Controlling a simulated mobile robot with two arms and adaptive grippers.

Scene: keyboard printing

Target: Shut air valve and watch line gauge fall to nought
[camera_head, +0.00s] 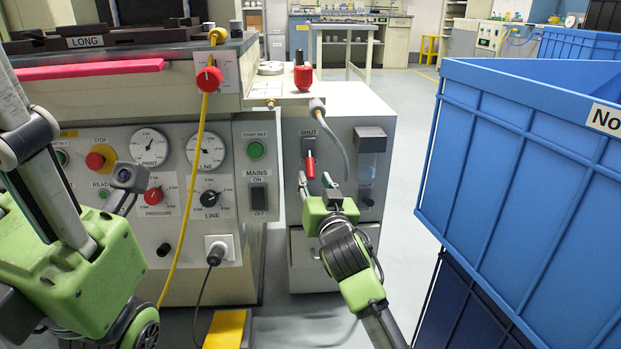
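A blue crate (530,170) fills the right side, close to my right arm. A black cable (205,285) hangs from a socket. Open floor lies behind the cabinet.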

